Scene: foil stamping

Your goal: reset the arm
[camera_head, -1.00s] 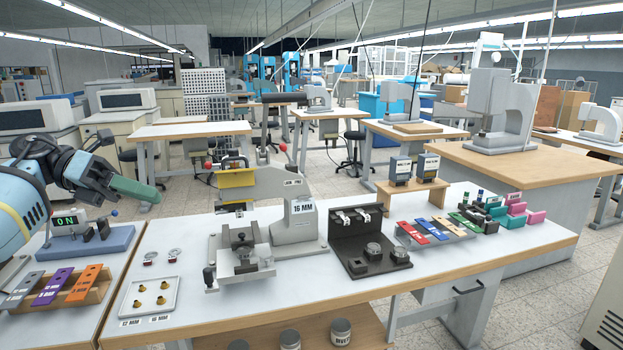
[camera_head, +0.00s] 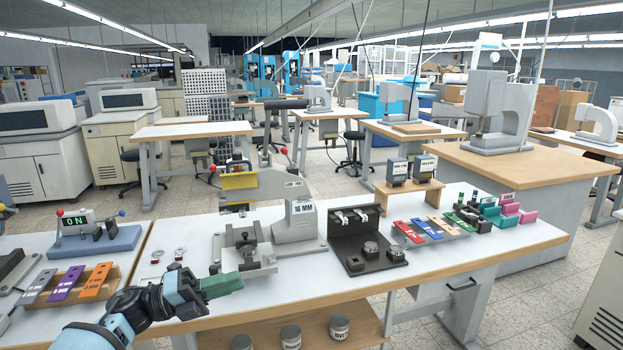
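My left arm comes in from the bottom left. Its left gripper (camera_head: 222,285) is over the front edge of the white worktable (camera_head: 430,250), in front of the stamping press. The arm hides most of the small tray that lies at the table's front left. My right gripper is not in view.
The grey press (camera_head: 298,222) with a 16 MM label stands behind the gripper. A dark stand (camera_head: 357,240) and a rack of red, blue and green strips (camera_head: 430,229) are to its right. At left are a holder with purple and orange strips (camera_head: 80,283) and an ON display (camera_head: 74,221).

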